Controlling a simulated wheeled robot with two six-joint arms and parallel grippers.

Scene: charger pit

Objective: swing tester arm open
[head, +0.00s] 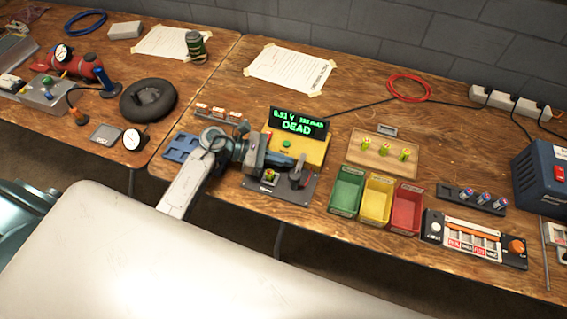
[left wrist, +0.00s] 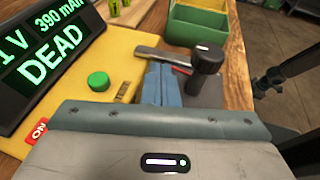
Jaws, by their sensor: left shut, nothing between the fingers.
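The yellow tester (head: 313,152) stands on the bench, with a green button and a dark display (head: 299,123) reading DEAD. In front of it is a dark grey plate (head: 290,193). The tester arm is a metal bar with a black knob (head: 297,175); in the left wrist view the bar (left wrist: 152,53) runs left from the knob (left wrist: 207,60). My left gripper (head: 285,161) is shut and empty above the plate, left of the knob. Its blue fingertips (left wrist: 160,70) are close against the bar; I cannot tell whether they touch. My right gripper is not in view.
Green, yellow and red bins (head: 404,209) stand right of the plate. A wooden board with yellow-green cells (head: 385,148) lies behind them. A blue tray (head: 181,148) lies left, near my left arm. A charger (head: 474,238) and a blue power box (head: 541,178) are at right.

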